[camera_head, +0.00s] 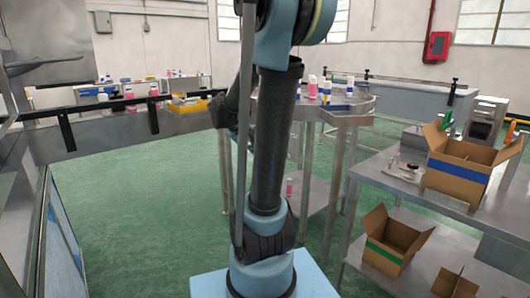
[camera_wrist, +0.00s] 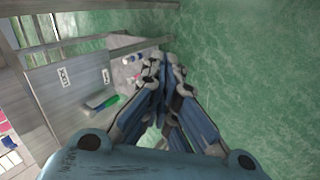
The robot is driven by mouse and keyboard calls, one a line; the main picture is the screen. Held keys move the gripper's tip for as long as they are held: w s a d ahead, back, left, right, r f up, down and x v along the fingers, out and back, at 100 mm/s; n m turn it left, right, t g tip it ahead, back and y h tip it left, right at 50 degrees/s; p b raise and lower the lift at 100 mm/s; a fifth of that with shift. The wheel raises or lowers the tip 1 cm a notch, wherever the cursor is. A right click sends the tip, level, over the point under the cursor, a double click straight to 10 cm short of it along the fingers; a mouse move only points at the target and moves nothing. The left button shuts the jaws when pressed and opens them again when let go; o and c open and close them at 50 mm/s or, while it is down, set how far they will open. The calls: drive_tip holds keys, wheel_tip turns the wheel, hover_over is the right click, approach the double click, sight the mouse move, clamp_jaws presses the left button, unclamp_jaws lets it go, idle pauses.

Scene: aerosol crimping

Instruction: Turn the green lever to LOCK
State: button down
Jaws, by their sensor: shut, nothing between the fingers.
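A green lever (camera_wrist: 104,102) shows in the wrist view, left of my fingers, lying against a grey panel (camera_wrist: 78,98). Two small white labels, one on the left (camera_wrist: 64,77) and one on the right (camera_wrist: 106,76), sit on the panel above it in the picture. Their text is too small to read. My gripper (camera_wrist: 166,72) is shut and empty, with its fingertips to the right of the lever and apart from it. In the head view my arm stands in the middle, and my gripper is out of the picture. I cannot make out the lever there with certainty.
An open cardboard box (camera_head: 455,178) stands on the right metal table, with another box (camera_head: 385,258) on its lower shelf. A round metal table (camera_head: 345,120) with bottles stands behind my arm. A rail (camera_head: 100,110) runs along the left. Green floor between is clear.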

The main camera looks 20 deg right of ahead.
drive_tip(key=w+d+f+h, duration=0.2)
drive_tip(key=w+f+h, duration=0.15)
drive_tip(key=w, duration=1.05)
drive_tip(key=w+d+f+h, duration=0.25)
drive_tip(key=w+h, duration=0.25)
drive_tip(key=w, duration=0.9)
drive_tip(key=w+f+h, duration=0.3)
drive_tip(key=w+f, duration=0.2)
drive_tip(key=f, duration=0.1)
drive_tip(key=s+d, duration=0.2)
drive_tip(key=d, duration=0.8)
drive_tip(key=shift+s+d, duration=0.2)
drive_tip(key=shift+s, duration=0.1)
drive_tip(key=shift+f, duration=0.1)
